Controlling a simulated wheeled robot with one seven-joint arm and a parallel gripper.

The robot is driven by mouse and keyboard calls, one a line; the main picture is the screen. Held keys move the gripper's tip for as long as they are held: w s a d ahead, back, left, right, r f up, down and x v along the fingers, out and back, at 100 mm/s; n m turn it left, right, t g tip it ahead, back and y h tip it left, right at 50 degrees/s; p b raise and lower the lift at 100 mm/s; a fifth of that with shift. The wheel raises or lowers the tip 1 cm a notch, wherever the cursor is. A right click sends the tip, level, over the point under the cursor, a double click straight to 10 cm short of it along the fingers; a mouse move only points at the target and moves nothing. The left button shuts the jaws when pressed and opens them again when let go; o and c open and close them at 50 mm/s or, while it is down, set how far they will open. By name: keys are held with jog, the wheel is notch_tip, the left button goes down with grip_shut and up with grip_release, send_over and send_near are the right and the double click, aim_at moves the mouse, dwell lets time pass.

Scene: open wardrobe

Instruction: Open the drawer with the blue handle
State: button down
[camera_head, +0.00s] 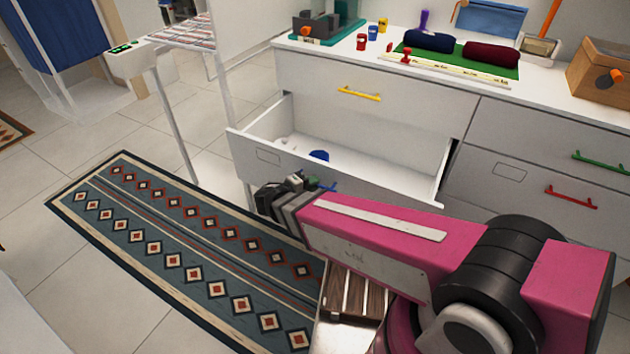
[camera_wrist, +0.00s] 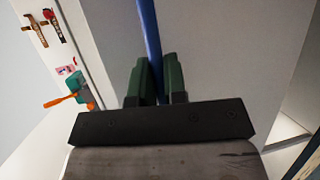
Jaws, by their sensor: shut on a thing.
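The drawer (camera_head: 290,168) below the yellow-handled one is pulled out, its inside in view from above. Its blue handle (camera_head: 327,187) shows only as a small piece beside my gripper (camera_head: 293,183) in the head view; my arm hides the rest. In the wrist view the blue handle (camera_wrist: 148,40) runs as a bar between the two dark green fingers of my gripper (camera_wrist: 154,82), which are shut on it. A blue object (camera_head: 319,156) and some white items lie inside the drawer.
The drawer with the yellow handle (camera_head: 359,94) above is shut. Drawers with a green handle (camera_head: 600,162) and a red handle (camera_head: 571,197) at right are shut. A patterned rug (camera_head: 190,250) covers the floor at left. Various objects stand on the white top (camera_head: 330,60).

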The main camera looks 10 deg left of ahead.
jog(key=c, duration=1.2)
grip_release()
jog(key=shift+a, duration=0.1)
jog(key=v, duration=1)
jog(key=shift+s+a, duration=0.25)
jog(key=shift+s, duration=0.05)
